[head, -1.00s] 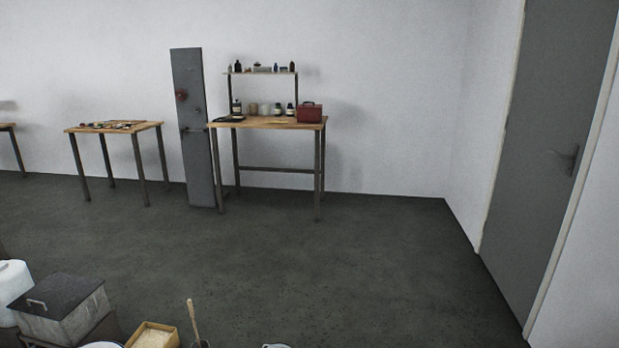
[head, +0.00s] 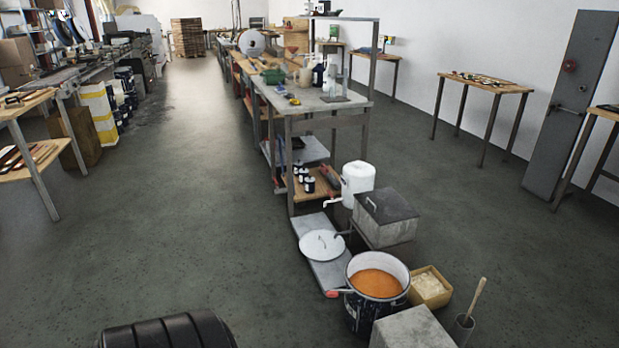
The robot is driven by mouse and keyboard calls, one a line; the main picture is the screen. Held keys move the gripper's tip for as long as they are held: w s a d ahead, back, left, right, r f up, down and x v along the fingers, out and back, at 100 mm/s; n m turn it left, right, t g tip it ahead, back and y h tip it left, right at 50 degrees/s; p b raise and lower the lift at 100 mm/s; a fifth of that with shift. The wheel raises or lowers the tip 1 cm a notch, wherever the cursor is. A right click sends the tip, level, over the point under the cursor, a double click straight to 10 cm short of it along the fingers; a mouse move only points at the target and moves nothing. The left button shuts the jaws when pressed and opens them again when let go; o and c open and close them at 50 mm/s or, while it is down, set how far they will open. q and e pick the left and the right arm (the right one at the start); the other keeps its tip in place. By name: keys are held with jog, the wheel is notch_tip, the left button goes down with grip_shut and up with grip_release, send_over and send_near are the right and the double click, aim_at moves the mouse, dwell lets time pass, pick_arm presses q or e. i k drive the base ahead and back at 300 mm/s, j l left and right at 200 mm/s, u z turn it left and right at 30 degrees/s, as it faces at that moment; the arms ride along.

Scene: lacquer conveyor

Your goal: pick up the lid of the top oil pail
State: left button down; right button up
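Several dark pails with pale labels (head: 126,82) stand stacked beside the long bench at the left, far from me. They are small in the picture, and I cannot make out a separate lid on the top one. Nearer, a round white lid with a knob (head: 322,244) lies on a low grey board. Beside it stands a dark enamel pot (head: 364,312), open at the top and holding orange stuff. I cannot tell whether any of these is the oil pail of the task. Neither of my grippers shows.
A workbench (head: 325,100) runs away through the middle. A grey lidded box (head: 384,232), a white canister (head: 357,182) and a wooden box of pale pieces (head: 431,288) crowd its near end. Yellow-white containers (head: 100,115) stand before the pails. The floor aisle (head: 190,160) left of the bench is clear.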

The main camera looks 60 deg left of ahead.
aim_at(320, 245)
jog(key=u, duration=1.75)
jog(key=z, duration=0.45)
jog(key=i+j+z, duration=0.2)
jog(key=z, duration=0.15)
jog(key=i+j+z, duration=0.2)
jog(key=j+z, duration=0.2)
jog(key=i+j+z, duration=0.1)
jog(key=j+z, duration=0.25)
jog(key=l, duration=0.1)
